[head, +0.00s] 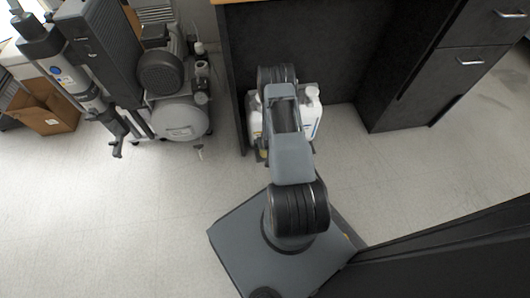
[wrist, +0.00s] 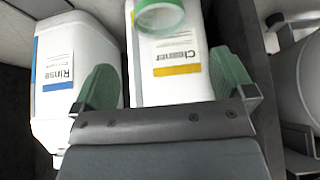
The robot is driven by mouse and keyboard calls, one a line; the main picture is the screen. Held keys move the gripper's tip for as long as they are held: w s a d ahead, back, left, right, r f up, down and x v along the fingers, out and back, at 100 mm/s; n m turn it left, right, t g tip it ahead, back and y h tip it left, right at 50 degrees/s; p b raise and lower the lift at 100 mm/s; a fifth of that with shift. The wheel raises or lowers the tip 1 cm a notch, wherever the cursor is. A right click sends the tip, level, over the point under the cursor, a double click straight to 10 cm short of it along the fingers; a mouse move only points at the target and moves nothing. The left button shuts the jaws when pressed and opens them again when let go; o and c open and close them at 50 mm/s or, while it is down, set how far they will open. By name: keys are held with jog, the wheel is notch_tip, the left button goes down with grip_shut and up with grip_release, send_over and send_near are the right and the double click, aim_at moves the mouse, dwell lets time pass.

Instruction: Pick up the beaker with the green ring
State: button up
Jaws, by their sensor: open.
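A round green ring with a pale inside, which looks like the beaker with the green ring (wrist: 160,15), shows at the top edge of the wrist view, partly cut off. It overlaps the white Cleaner container (wrist: 178,92); I cannot tell whether it touches it. My gripper (wrist: 163,64) is open, with its two green fingers spread across the Cleaner container in the picture. The ring lies beyond the fingertips, between their lines, with nothing held. In the head view my arm covers the gripper, and I cannot make out the beaker there.
A white Rinse container (wrist: 85,75) with a blue band stands left of the Cleaner container. In the head view white containers (head: 312,110) stand by a dark cabinet (head: 415,70). A compressor (head: 180,115) stands to the left, and a cardboard box (head: 45,108) further left. The front floor is clear.

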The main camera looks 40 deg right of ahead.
jog(key=b+x, duration=0.5)
jog(key=x, duration=0.5)
jog(key=shift+f+b, duration=0.25)
jog(key=shift+b, duration=0.05)
jog(key=shift+c, duration=0.3)
jog(key=c, duration=1.2)
jog(key=shift+r, duration=0.15)
jog(key=shift+c, duration=0.2)
